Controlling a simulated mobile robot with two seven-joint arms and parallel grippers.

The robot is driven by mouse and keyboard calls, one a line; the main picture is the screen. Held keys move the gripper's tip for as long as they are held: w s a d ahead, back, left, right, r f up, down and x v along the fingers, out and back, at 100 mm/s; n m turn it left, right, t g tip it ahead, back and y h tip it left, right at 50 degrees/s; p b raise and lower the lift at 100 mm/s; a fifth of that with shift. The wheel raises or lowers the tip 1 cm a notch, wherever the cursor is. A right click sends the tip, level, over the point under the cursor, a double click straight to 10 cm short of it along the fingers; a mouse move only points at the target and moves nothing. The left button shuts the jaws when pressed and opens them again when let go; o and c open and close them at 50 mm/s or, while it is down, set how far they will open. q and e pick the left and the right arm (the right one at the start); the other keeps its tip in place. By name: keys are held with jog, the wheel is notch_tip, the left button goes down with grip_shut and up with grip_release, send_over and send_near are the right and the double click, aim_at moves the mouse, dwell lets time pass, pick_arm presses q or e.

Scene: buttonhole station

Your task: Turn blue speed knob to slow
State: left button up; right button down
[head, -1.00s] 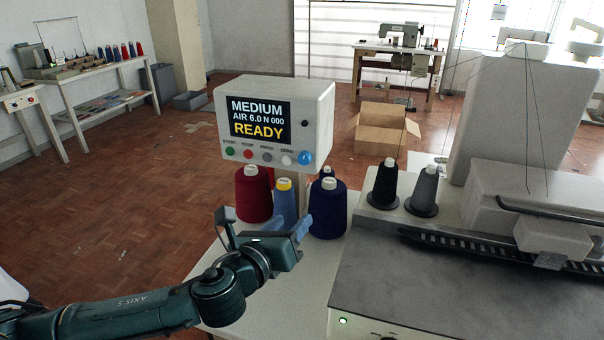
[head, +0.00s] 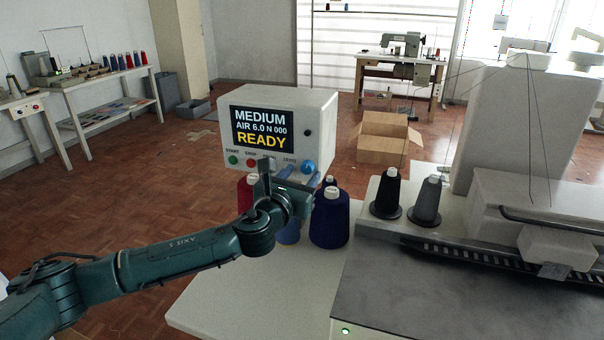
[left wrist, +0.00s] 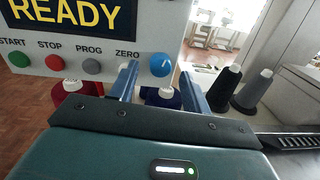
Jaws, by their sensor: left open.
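The blue speed knob (head: 308,167) is at the lower right of the white control box's front. In the left wrist view the knob (left wrist: 161,65) shows a small white mark near its top. The box's screen (head: 261,129) reads MEDIUM, AIR 6.0 N 000, READY. My left gripper (head: 301,176) is open in front of the box's lower edge. In the left wrist view its two blue fingers stand left and right of the knob, with nothing between them touching. How near the fingertips are to the knob's face is unclear. My right gripper is not in view.
Start, stop, prog and zero buttons (left wrist: 91,66) sit in a row left of the knob. Thread cones, including a dark blue one (head: 329,220), stand just below the box. Black and grey cones (head: 426,200) stand on the machine to the right.

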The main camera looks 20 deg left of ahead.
pick_arm(q)
jog(key=shift+w, duration=0.6)
jog(key=shift+c, duration=0.6)
jog(key=c, duration=0.9)
